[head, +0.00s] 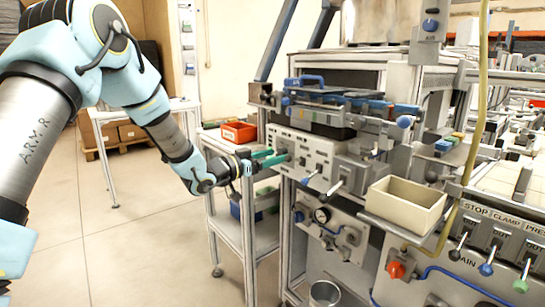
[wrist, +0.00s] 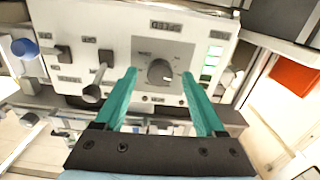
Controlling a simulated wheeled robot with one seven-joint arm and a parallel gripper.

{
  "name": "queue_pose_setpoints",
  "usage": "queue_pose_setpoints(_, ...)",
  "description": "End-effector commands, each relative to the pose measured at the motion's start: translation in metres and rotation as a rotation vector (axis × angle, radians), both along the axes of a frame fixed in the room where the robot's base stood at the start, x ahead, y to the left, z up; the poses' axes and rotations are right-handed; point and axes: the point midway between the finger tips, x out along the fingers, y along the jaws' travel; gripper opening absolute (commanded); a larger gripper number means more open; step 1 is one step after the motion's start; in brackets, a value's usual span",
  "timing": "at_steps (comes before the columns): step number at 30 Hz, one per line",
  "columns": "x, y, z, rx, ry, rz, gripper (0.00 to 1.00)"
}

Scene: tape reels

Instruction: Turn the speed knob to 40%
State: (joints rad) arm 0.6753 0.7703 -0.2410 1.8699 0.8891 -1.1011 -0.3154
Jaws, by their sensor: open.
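The speed knob (wrist: 160,72) is a dark grey round knob on a lighter plate of the control panel (wrist: 105,22) in the wrist view. A label above it appears upside down and reads SPEED. My gripper (wrist: 165,80) has two teal fingers, open, one on each side of the knob with a gap to it. I cannot tell how far the fingertips stand from the panel. In the head view my gripper (head: 270,158) is at the left end of the panel (head: 312,150), and the knob is not clearly visible there. The knob's exact setting is too small to read.
Switches and a lever (wrist: 95,93) stick out on the other side. A red bin (head: 238,132) stands on a side table behind my gripper. A beige tray (head: 403,203) juts out to the right.

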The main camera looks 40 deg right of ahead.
Motion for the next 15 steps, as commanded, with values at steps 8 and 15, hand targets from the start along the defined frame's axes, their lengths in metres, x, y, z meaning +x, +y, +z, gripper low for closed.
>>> queue_pose_setpoints(8,0.0000,0.0003,0.0000,0.000,0.000,0.000,0.42)
queue_pose_setpoints(15,0.0000,0.0003,0.0000,0.000,0.000,0.000,0.15)
